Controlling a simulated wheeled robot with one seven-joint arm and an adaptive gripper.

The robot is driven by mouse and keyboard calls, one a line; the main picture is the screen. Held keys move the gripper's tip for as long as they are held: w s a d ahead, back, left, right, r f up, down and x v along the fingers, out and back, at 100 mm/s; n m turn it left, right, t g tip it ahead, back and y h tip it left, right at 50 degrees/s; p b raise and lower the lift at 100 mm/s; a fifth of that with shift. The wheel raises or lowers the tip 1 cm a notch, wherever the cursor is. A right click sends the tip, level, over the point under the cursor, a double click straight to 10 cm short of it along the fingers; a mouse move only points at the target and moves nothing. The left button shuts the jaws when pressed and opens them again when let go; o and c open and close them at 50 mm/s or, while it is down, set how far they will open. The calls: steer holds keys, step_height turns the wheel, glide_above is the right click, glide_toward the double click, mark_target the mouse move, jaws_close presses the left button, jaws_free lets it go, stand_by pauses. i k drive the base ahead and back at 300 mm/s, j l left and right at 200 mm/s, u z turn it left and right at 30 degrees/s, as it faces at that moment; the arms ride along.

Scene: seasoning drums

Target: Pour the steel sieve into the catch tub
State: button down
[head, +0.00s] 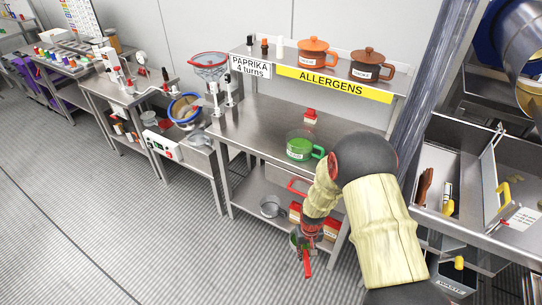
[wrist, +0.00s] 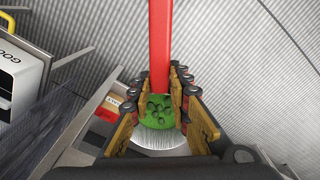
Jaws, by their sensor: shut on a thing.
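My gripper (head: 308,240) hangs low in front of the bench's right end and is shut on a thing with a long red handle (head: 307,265). In the wrist view the red handle (wrist: 160,45) runs up from between the fingers. Below it, a green surface with dark lumps (wrist: 158,110) and a pale steel part (wrist: 160,142) show between the fingers. I take the held thing to be the steel sieve, but its bowl is mostly hidden.
A green pot (head: 299,149) stands on the bench (head: 262,128). Red boxes (head: 330,228) sit on the lower shelf close behind the gripper. An orange pot (head: 315,50) and a brown pot (head: 367,65) stand above. Steel bins (head: 455,135) are at right. The floor (head: 130,220) at left is clear.

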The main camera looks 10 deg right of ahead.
mark_target(200, 137)
steer(key=i+j+u, duration=0.7)
steer(key=i+u, duration=0.25)
steer(key=i+j+u, duration=0.1)
steer(key=i, duration=0.7)
steer(key=i+j+u, duration=0.1)
steer(key=i, duration=0.65)
steer(key=i+j+z, duration=0.2)
steer(key=i+z, duration=0.25)
steer(key=i+j+z, duration=0.4)
steer(key=i, duration=0.2)
steer(key=i+j+z, duration=0.45)
steer(key=j, duration=0.15)
